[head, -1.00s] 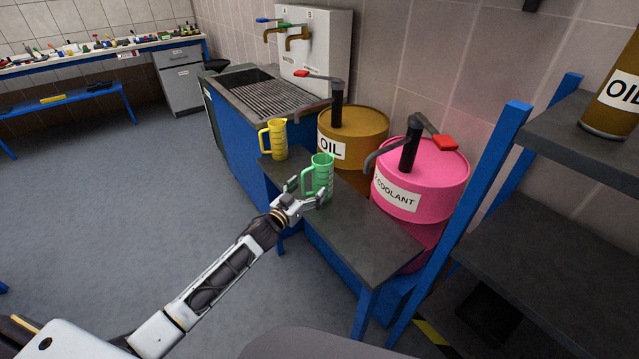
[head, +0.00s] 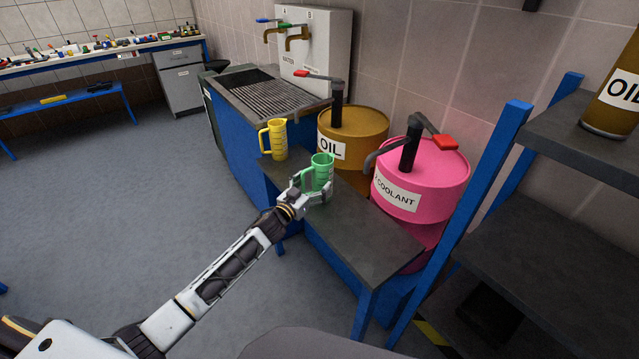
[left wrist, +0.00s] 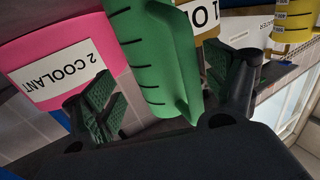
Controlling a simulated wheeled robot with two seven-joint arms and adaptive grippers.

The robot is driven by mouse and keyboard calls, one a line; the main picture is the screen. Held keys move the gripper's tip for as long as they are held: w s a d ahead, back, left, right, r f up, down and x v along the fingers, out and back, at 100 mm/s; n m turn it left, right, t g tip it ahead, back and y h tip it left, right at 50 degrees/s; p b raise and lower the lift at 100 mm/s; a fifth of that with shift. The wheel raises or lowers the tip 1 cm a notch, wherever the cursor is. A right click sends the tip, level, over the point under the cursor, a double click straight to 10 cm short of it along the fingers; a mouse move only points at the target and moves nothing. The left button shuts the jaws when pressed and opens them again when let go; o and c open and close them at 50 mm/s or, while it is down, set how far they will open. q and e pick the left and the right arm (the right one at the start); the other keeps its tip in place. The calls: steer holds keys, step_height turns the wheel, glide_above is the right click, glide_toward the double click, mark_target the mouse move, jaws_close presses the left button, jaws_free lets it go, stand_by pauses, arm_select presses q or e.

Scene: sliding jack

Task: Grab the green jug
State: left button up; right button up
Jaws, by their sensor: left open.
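The green jug (head: 321,172) stands upright on the dark low bench (head: 362,238), its handle toward the left. My left gripper (head: 312,192) is at the jug's near side, low on its body. In the left wrist view the green jug (left wrist: 160,55) lies between the two open fingers of my left gripper (left wrist: 175,95). A gap shows between the jug and the left finger pad; contact on the other side cannot be told. My right gripper is not in view.
A yellow jug (head: 278,139) stands behind on the same bench. A brown oil drum (head: 372,125) and a pink coolant drum (head: 440,180) with pump handles stand right behind the bench. A shelf rack (head: 560,190) is at the right. The floor at left is clear.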

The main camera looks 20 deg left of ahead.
mark_target(317, 180)
arm_select(q)
steer(key=shift+w+d, duration=0.3)
steer(key=shift+w, duration=0.35)
steer(key=shift+x, duration=0.8)
steer(key=shift+w, duration=0.1)
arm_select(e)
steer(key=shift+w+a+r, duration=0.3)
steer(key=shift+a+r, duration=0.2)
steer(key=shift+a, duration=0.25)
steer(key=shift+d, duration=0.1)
arm_select(q)
steer(key=c, duration=1.1)
steer(key=shift+c, duration=0.2)
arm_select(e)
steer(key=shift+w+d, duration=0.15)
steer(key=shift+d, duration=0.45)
arm_select(q)
steer(key=shift+r, duration=0.2)
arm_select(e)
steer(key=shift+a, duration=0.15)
